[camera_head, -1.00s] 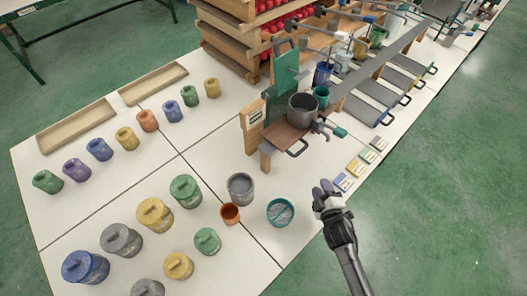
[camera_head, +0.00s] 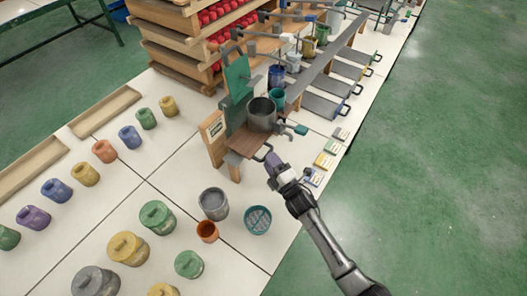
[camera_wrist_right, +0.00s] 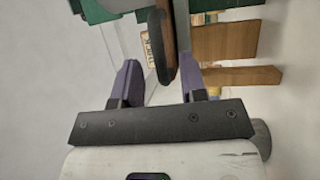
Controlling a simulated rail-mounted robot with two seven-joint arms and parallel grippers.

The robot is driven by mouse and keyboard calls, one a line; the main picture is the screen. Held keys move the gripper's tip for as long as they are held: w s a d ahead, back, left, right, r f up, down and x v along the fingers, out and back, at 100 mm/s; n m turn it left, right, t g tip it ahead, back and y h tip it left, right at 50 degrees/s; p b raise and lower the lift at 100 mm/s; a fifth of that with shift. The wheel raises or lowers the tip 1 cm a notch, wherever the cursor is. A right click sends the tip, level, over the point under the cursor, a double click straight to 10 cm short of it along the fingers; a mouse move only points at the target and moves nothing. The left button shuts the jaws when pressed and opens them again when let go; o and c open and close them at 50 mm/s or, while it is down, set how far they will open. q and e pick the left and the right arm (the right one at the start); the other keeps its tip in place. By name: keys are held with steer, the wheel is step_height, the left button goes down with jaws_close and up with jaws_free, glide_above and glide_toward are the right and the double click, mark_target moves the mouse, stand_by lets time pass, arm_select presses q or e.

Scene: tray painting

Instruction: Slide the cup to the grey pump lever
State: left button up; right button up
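A large grey metal cup (camera_head: 262,114) stands upright on a brown board (camera_head: 247,141) at the green-backed wooden station. A dark loop handle (camera_head: 263,152) juts from the board's near side. My right gripper (camera_head: 273,167) is beside this handle, low over the table edge. In the right wrist view its purple fingers (camera_wrist_right: 160,82) are apart, with the dark handle (camera_wrist_right: 161,48) in the gap between them, nearer the right finger. Several pump levers (camera_head: 262,36) reach out above the row behind the cup; I cannot tell which is the grey one. My left gripper is not in view.
A teal cup (camera_head: 277,96) stands just behind the grey one. A grey container (camera_head: 213,203), an orange cup (camera_head: 207,231) and a teal strainer (camera_head: 257,220) stand in front. Small coloured cards (camera_head: 324,160) lie right of the gripper. Several lidded pots fill the left side.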

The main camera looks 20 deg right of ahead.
steer(key=shift+x, duration=2.45)
steer(key=shift+c, duration=0.3)
steer(key=shift+r, duration=0.1)
steer(key=c, duration=0.6)
steer(key=shift+r, duration=0.1)
jaws_close()
